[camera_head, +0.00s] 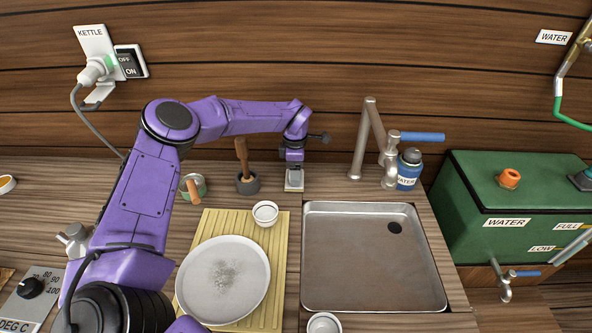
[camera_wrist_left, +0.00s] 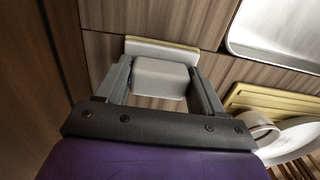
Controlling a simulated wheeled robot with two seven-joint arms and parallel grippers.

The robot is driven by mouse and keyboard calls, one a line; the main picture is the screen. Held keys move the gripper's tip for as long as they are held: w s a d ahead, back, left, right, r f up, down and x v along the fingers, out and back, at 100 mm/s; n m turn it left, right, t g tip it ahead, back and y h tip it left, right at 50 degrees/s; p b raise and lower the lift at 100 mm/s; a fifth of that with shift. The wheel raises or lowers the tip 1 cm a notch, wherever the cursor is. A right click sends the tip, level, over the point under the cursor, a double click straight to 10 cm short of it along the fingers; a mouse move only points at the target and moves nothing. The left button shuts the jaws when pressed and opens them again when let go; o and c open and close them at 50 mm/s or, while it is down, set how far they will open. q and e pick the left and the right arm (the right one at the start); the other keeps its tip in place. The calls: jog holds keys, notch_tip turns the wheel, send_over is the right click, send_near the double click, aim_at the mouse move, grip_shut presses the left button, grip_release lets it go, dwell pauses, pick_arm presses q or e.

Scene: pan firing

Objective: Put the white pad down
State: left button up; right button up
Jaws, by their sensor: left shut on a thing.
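The white pad (camera_head: 294,184) is a small pale block with a beige edge, between the wooden mallet and the sink at the back of the counter. It also shows in the left wrist view (camera_wrist_left: 160,76). My left gripper (camera_head: 292,167) points down and is shut on the pad, with one finger on each side of it in the wrist view. The pad is at or just above the wooden counter; I cannot tell whether it touches. My right gripper is not in view.
A metal sink tray (camera_head: 370,292) lies right of the pad. A bamboo mat (camera_head: 279,262) holds a white plate (camera_head: 225,280) and a small white cup (camera_head: 265,213). A mallet in a dark holder (camera_head: 247,184) stands close left. A tap (camera_head: 368,140) and blue water jar (camera_head: 408,172) stand right.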

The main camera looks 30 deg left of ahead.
pick_arm(q)
jog(key=shift+f, duration=0.2)
jog(key=o, duration=1.3)
jog(key=shift+r, duration=0.25)
notch_tip(320, 180, up, 12)
jog(key=b, duration=0.2)
